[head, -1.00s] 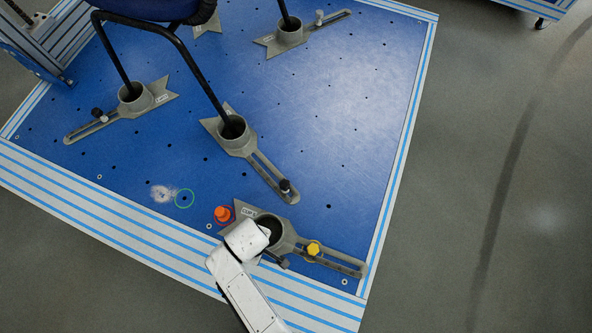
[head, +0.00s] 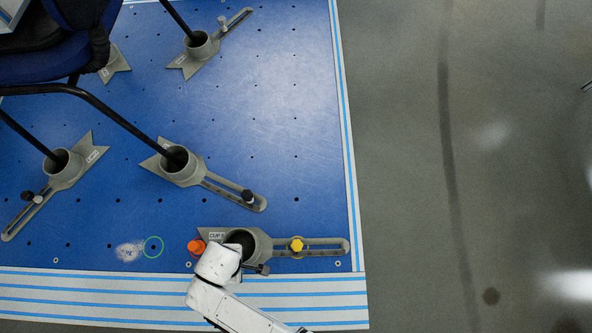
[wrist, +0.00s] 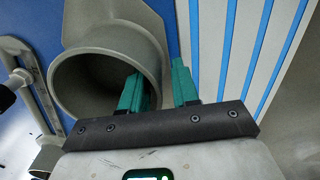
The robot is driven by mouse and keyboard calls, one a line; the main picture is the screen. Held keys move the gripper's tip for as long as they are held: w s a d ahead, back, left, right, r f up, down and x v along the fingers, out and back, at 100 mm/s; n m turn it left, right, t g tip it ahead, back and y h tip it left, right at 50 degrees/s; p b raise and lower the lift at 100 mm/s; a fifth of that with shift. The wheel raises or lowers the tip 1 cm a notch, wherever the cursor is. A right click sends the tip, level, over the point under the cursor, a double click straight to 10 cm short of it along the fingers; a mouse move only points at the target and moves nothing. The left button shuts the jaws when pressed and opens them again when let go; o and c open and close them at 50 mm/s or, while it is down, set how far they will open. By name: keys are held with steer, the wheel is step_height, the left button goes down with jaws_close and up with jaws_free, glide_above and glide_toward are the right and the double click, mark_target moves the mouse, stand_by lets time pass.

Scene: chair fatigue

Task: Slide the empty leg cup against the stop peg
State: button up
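The empty leg cup (head: 262,243) is a grey open cup on a flat slotted plate labelled CUP 5, at the front right of the blue board. A yellow knob (head: 297,245) sits in its slot. The orange stop peg (head: 196,247) stands at the plate's notched left end; I cannot tell whether they touch. My gripper (wrist: 158,82) is at the cup's near side. In the wrist view, its green fingers are apart, one in front of the cup's mouth (wrist: 92,82) and one outside its wall. My white arm hides part of the cup in the head view.
A chair (head: 45,60) stands with its black legs in other grey cups (head: 182,165) behind and to the left. A green ring (head: 153,247) and a pale scuffed patch (head: 129,251) lie left of the peg. A striped border (head: 90,300) edges the board; grey floor is clear at right.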

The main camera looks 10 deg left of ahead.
stand_by(0.4)
step_height(320, 180, up, 6)
steer(key=p, duration=0.6)
steer(key=shift+d, duration=0.1)
stand_by(0.5)
